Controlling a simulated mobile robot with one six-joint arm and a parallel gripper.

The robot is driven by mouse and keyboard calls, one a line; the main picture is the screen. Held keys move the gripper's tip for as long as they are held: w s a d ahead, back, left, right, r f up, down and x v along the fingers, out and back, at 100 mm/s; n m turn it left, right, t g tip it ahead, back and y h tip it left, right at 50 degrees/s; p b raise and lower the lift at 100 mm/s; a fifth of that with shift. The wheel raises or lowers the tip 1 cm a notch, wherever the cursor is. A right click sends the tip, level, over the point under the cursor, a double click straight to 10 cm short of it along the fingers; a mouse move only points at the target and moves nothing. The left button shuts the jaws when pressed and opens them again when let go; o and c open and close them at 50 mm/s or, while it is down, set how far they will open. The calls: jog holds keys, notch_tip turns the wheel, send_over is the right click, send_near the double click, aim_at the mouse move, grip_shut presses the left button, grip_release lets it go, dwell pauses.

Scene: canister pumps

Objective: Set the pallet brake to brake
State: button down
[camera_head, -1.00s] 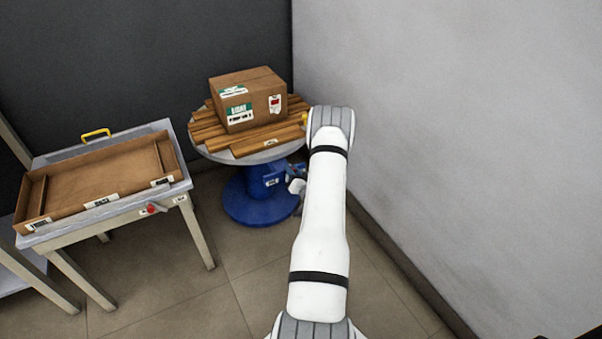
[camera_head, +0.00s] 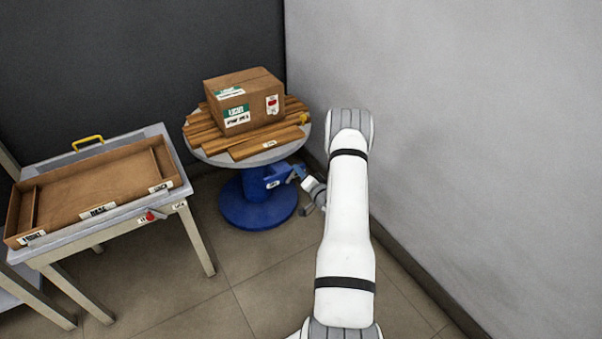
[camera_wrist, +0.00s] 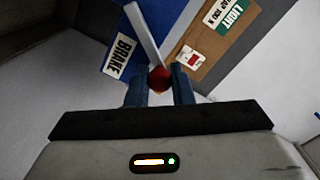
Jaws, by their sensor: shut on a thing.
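The brake lever (camera_wrist: 144,36) is a pale bar with a red knob (camera_wrist: 159,78) on its end, in the wrist view. My gripper (camera_wrist: 160,88) is shut on this knob, one finger on each side. A white label reading BRAKE (camera_wrist: 120,56) is on the blue housing (camera_wrist: 172,16), left of the lever. In the head view the blue pedestal (camera_head: 257,203) carries the round pallet table (camera_head: 212,156). My gripper (camera_head: 300,173) is at the pedestal's right side, below the table edge. The lever and knob cannot be made out there.
A cardboard box (camera_head: 243,98) stands on wooden slats (camera_head: 263,144) on the round table. A side table (camera_head: 60,239) at left bears an open brown tray (camera_head: 90,190) and has a red-knobbed lever (camera_head: 150,216) in front. A grey wall (camera_head: 470,130) is close on the right.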

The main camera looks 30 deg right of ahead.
jog(key=shift+d, duration=0.2)
jog(key=c, duration=1.5)
grip_release()
jog(key=shift+w+f, duration=0.1)
jog(key=shift+w, duration=0.05)
jog(key=shift+o, duration=1.2)
jog(key=shift+a, duration=0.2)
jog(key=s+p, duration=0.1)
jog(key=s, duration=0.6)
jog(key=shift+s+p, duration=0.3)
jog(key=shift+s, duration=0.1)
